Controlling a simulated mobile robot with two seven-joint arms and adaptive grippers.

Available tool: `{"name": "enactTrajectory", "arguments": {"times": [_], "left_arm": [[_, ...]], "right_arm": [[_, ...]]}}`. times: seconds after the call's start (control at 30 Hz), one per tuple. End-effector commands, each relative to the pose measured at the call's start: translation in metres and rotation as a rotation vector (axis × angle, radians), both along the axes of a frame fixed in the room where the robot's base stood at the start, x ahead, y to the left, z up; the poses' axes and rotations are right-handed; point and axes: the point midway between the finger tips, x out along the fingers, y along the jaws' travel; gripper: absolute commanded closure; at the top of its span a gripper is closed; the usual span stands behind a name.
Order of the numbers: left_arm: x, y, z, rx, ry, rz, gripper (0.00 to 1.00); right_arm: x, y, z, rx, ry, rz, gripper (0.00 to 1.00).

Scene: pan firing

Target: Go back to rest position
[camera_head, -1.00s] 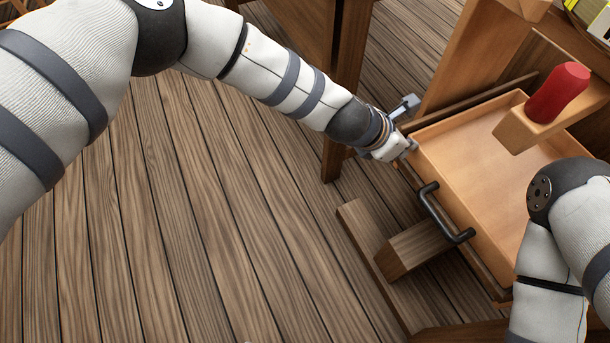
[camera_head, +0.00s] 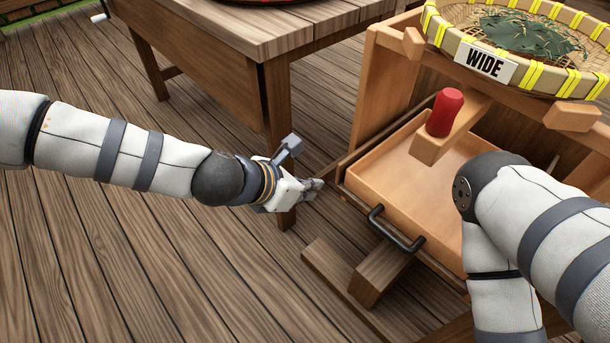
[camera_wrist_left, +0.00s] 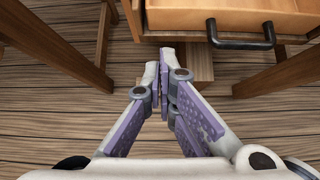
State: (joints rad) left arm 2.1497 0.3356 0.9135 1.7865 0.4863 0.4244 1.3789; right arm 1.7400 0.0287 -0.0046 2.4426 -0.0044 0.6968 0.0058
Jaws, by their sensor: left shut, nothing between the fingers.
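My left gripper (camera_head: 318,186) is shut and empty, in front of the table leg and left of the open drawer in the head view. In the left wrist view its fingers (camera_wrist_left: 165,72) meet above the wooden floor, just short of the drawer front. The drawer (camera_head: 415,185) is a pale wooden tray, pulled out, and looks empty where it shows. Its dark handle (camera_head: 392,230) is apart from my gripper; it also shows in the left wrist view (camera_wrist_left: 241,40). My right arm (camera_head: 510,215) reaches in from the right over the drawer's side; its gripper is out of view.
A red-topped wooden peg (camera_head: 445,112) stands out above the drawer. A round basket labelled WIDE (camera_head: 485,62) holding green leaves sits on the wooden frame. A wooden table (camera_head: 265,35) stands behind my left gripper. The floor (camera_head: 150,270) at lower left is clear.

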Motion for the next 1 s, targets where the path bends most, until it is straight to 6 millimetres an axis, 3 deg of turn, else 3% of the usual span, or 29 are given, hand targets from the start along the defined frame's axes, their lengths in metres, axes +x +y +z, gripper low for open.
{"name": "enactTrajectory", "arguments": {"times": [0.17,0.27,0.4,0.47,0.5,0.6,0.7,0.83,1.0], "left_arm": [[-0.008,0.002,-0.003,0.021,-0.002,-0.024,1.00],[-0.050,0.012,-0.028,0.146,-0.028,-0.183,1.00],[-0.163,0.059,-0.073,0.430,-0.101,-0.658,1.00],[-0.214,0.088,-0.082,0.526,-0.135,-0.893,1.00],[-0.247,0.109,-0.084,0.579,-0.157,-1.056,1.00],[-0.321,0.166,-0.075,0.664,-0.211,-1.454,1.00],[-0.374,0.214,-0.056,0.684,-0.255,-1.782,1.00],[-0.413,0.252,-0.036,0.661,-0.290,-2.042,1.00],[-0.426,0.263,-0.032,0.635,-0.298,-2.123,1.00]], "right_arm": [[0.001,0.000,0.002,0.000,-0.003,0.000,0.60],[0.008,0.000,0.012,0.000,-0.024,-0.001,0.60],[0.026,0.000,0.037,0.000,-0.083,-0.003,0.60],[0.036,0.000,0.048,0.001,-0.113,-0.004,0.60],[0.043,0.000,0.055,0.001,-0.135,-0.004,0.60],[0.060,0.001,0.074,0.000,-0.194,-0.005,0.60],[0.075,0.001,0.090,0.001,-0.246,-0.007,0.60],[0.086,0.001,0.100,0.001,-0.283,-0.008,0.60],[0.085,0.001,0.099,0.001,-0.282,-0.008,0.60]]}}
